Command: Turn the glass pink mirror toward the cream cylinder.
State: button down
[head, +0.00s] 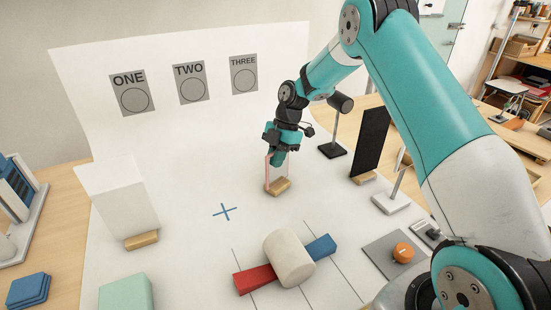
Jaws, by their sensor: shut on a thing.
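The pink mirror (268,173), a thin clear pane with a pink edge on a small wooden base (279,188), stands upright right of the middle of the white surface. My gripper (279,157) comes down from above and is shut on its upper part, hiding the top of the pane. The pane looks nearly edge-on here, so its exact facing is hard to tell. The cream cylinder (289,258) lies on its side nearer to me, below the mirror in the picture, apart from it. A red bar (256,280) and a blue bar (321,247) stick out on either side of it.
A white panel (118,198) stands at left, a black panel (371,140) at right. A dark lamp (340,103) stands behind the mirror. The blue cross area (224,212) is clear.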

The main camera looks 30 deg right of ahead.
jog(key=shift+f, duration=0.2)
jog(key=c, duration=1.2)
grip_release()
jog(key=shift+o, duration=0.2)
jog(key=p+v, duration=0.2)
jog(key=v, duration=1.4)
jog(key=s+a+r+m, duration=0.3)
jog(key=s+a+r, duration=0.2)
jog(key=a+r, duration=0.25)
jog(key=s+a+r+m+t, duration=0.1)
jog(key=s+a+r+m, duration=0.1)
jog(key=s+a+m, duration=0.5)
jog(key=s+a+r+m, duration=0.15)
jog(key=s+a, duration=0.25)
jog(key=s, duration=0.7)
jog(key=s+f+m, duration=0.3)
jog(key=s, duration=0.9)
jog(key=shift+s+a+t+p, duration=0.15)
jog(key=shift+s+t+p, duration=0.15)
jog(key=shift+p, duration=0.15)
